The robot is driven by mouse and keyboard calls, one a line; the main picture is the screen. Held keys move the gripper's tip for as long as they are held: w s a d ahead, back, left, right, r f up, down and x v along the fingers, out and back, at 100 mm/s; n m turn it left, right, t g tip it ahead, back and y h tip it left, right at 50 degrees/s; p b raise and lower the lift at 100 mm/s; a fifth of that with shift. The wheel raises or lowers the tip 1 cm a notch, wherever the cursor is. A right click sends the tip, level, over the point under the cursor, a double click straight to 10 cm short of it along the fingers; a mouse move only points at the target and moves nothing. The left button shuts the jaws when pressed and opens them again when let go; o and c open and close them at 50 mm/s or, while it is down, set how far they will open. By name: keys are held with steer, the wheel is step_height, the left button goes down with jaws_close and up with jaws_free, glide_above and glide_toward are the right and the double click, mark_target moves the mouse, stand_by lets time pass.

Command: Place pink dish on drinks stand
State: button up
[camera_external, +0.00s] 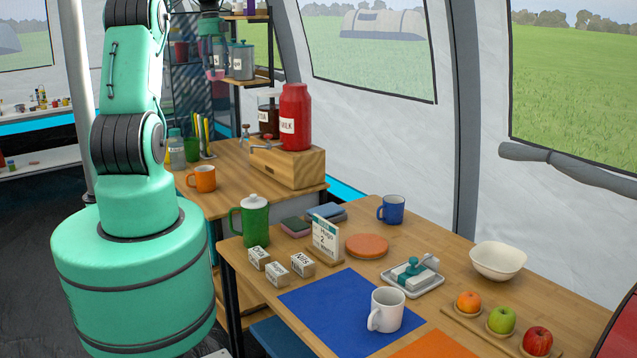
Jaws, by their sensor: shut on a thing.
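My gripper (214,68) is small and far off at the top of the external view, beside the back shelf. It points down and is shut on a small pink thing, the pink dish (214,75), of which only a little shows between the fingers. The likely drinks stand is the wooden block (290,170) on the back table. It bears a red milk container (295,118) and a dark drink jar (268,118). My gripper and the dish are above and left of it in the picture, apart from it.
Grey canisters (241,60) stand on the shelf close to my gripper. An orange mug (202,178), a green glass (190,149) and a clear bottle (177,150) stand on the back table. The front table holds a green jug (255,222), mugs, fruit and a white bowl (498,260).

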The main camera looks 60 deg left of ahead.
glide_above(233, 176)
steer(key=s, duration=0.4)
step_height(233, 176, down, 24)
steer(key=shift+w+a, duration=0.1)
steer(key=shift+a, duration=0.15)
steer(key=shift+f, duration=0.15)
step_height(233, 176, down, 14)
steer(key=shift+r+b, duration=0.2)
steer(key=shift+b, duration=0.5)
steer(key=w, duration=0.3)
steer(key=shift+w, duration=0.3)
steer(key=shift+w+f+b, duration=0.2)
steer(key=shift+w+b, duration=0.05)
steer(key=shift+b, duration=0.05)
steer(key=shift+f, duration=0.4)
